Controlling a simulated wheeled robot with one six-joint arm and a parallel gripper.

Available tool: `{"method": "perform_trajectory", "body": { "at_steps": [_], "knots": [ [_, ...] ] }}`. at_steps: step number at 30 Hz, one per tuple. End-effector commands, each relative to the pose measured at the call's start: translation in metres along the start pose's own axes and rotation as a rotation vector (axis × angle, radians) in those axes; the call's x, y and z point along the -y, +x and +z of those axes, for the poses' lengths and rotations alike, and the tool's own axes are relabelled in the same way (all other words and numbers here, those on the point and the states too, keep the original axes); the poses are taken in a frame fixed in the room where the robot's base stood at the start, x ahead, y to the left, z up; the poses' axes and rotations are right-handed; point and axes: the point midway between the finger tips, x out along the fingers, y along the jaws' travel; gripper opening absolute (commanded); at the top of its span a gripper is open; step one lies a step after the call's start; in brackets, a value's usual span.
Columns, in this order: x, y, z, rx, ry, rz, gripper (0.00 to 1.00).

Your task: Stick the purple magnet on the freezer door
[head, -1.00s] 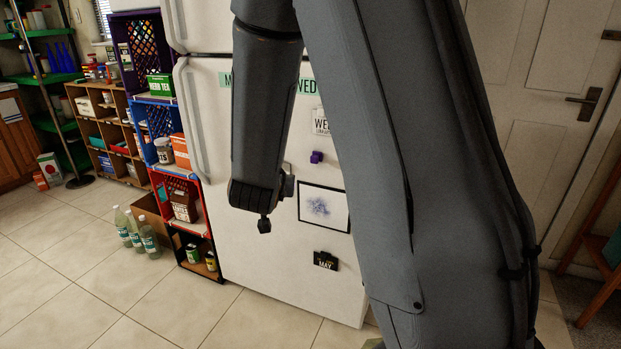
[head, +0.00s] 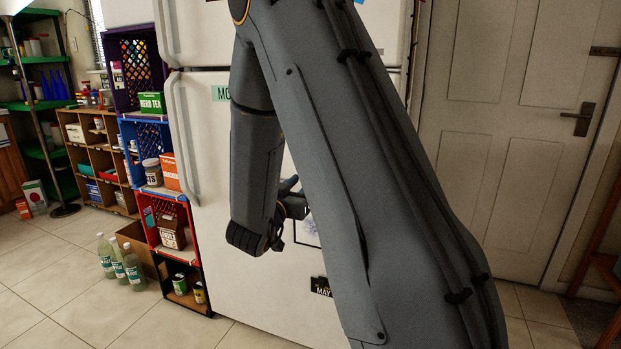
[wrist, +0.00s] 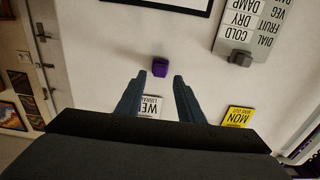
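The purple magnet (wrist: 160,67) sticks on the white lower fridge door (wrist: 112,52). In the head view the arm hides the magnet. The freezer door (head: 200,35) is the upper white door, above the lower door (head: 205,115). My gripper (wrist: 160,77) is open and empty, its two dark fingers pointing at the lower door. In the wrist view the magnet shows in line with the gap between the fingertips, seemingly just beyond them. I see no contact.
Stacked crates (head: 139,130) stand left of the fridge. Bottles (head: 133,268) stand on the floor.

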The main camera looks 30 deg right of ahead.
Motion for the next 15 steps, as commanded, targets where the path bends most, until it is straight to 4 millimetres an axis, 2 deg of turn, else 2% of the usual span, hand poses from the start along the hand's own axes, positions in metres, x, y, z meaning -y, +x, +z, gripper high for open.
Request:
{"method": "perform_trajectory", "body": {
  "at_steps": [7,15],
  "knots": [
    [0.000,0.031,0.000,0.000,0.000,0.000,0.34],
    [0.001,0.046,0.000,0.000,0.000,-0.001,0.34]
  ]
}}
